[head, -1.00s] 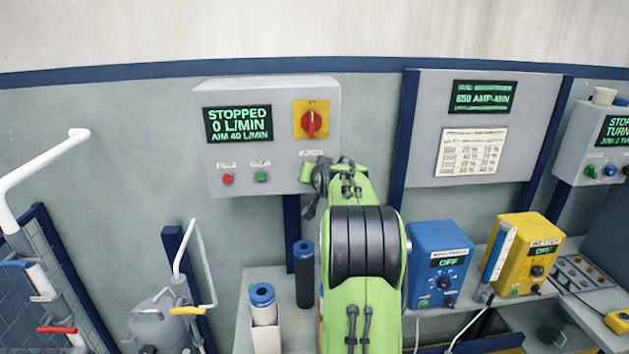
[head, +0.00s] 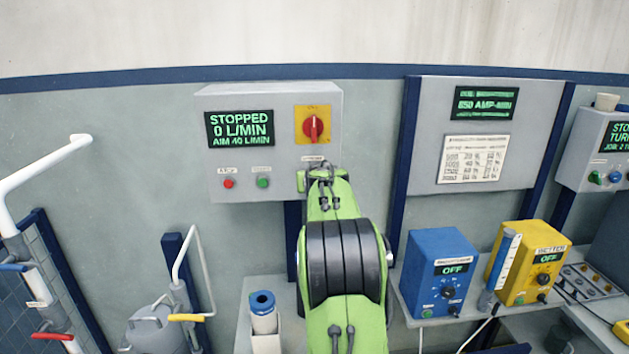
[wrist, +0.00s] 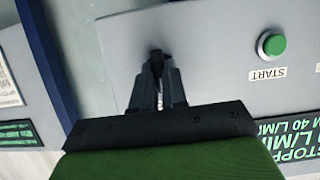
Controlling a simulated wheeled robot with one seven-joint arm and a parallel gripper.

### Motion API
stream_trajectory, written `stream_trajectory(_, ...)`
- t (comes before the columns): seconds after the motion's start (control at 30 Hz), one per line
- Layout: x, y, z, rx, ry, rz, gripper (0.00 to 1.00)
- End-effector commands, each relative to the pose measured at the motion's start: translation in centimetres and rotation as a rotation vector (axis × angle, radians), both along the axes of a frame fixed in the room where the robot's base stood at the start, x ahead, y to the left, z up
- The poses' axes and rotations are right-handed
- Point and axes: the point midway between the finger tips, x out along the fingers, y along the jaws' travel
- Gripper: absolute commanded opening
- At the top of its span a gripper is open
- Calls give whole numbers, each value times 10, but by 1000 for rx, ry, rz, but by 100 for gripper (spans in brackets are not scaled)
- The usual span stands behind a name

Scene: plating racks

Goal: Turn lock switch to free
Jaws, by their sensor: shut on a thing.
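The grey control box (head: 222,160) hangs on the wall, and its lower right part is behind my green arm in the head view. A small label there is too small to read. In the wrist view my gripper (wrist: 157,56) is at the grey panel, beside the green START button and apart from it. Its dark fingers are shut on a small dark thing at the panel, which I take to be the lock switch. The fingers mostly hide it, so I cannot tell which way it points. The head view hides the fingertips behind my arm.
The box carries a red rotary knob (head: 313,127) on a yellow plate, a display (head: 239,128) reading STOPPED 0 L/MIN, a red button (head: 228,184) and a green button (head: 263,183). Blue (head: 437,272) and yellow (head: 527,262) units stand on the shelf at right.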

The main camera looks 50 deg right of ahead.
Motion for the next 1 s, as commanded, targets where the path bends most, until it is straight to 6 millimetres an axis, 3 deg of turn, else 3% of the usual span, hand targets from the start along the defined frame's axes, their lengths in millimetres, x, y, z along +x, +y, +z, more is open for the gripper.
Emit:
stream_trajectory(0.1,0,0,1,-3,-1,1,0)
stream_trajectory(0.13,0,0,1,-3,-1,1,16)
stream_trajectory(0.3,0,0,1,-2,-1,0,38)
stream_trajectory(0.67,-9,8,6,-2,-3,1,38)
stream_trajectory(1.0,-74,64,41,-3,-5,2,38)
